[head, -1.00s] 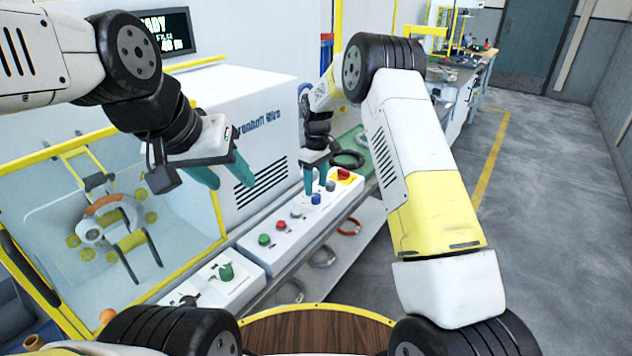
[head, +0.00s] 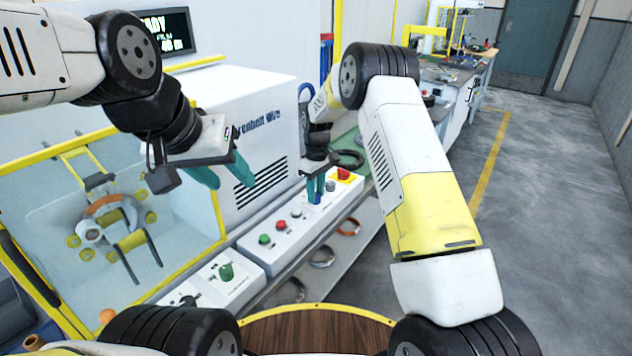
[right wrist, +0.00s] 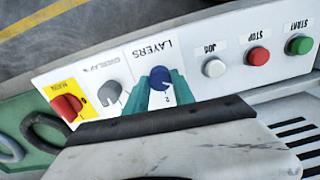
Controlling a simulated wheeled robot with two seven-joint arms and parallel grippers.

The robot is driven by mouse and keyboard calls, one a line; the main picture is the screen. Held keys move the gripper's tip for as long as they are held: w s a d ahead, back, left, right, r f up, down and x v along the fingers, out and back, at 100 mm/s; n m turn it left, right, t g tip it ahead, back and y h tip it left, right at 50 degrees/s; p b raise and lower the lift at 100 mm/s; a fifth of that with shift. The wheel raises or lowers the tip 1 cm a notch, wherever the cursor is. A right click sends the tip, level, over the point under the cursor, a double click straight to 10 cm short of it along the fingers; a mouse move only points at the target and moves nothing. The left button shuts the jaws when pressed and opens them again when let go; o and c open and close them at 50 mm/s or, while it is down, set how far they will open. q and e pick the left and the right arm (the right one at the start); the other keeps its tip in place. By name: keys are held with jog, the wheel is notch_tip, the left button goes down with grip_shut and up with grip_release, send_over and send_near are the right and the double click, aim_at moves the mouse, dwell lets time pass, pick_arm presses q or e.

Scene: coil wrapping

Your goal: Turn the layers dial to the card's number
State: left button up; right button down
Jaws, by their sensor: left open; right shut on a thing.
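The layers dial is a blue knob under the word LAYERS on the white control panel; it shows in the right wrist view (right wrist: 160,78) with a white pointer mark and a "2" beside it. My right gripper (head: 316,192) has its teal fingers shut on this dial, one on each side; its fingers also show in the right wrist view (right wrist: 166,94). In the head view the fingers mostly hide the dial. My left gripper (head: 222,178) is open and empty, held in the air in front of the white machine cabinet. I cannot make out the card in these frames.
Beside the layers dial are a grey overlap knob (right wrist: 112,93) and a red main switch (right wrist: 68,107). On the other side are the grey jog (right wrist: 214,67), red stop (right wrist: 259,56) and green start (right wrist: 299,44) buttons. A display (head: 166,32) stands on the machine.

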jog(key=shift+m, duration=0.4)
jog(key=m, duration=0.5)
jog(key=shift+m, duration=0.3)
jog(key=m, duration=0.5)
jog(key=shift+m, duration=0.3)
jog(key=c, duration=1.1)
grip_release()
jog(key=shift+o, duration=0.2)
jog(key=shift+r, duration=0.1)
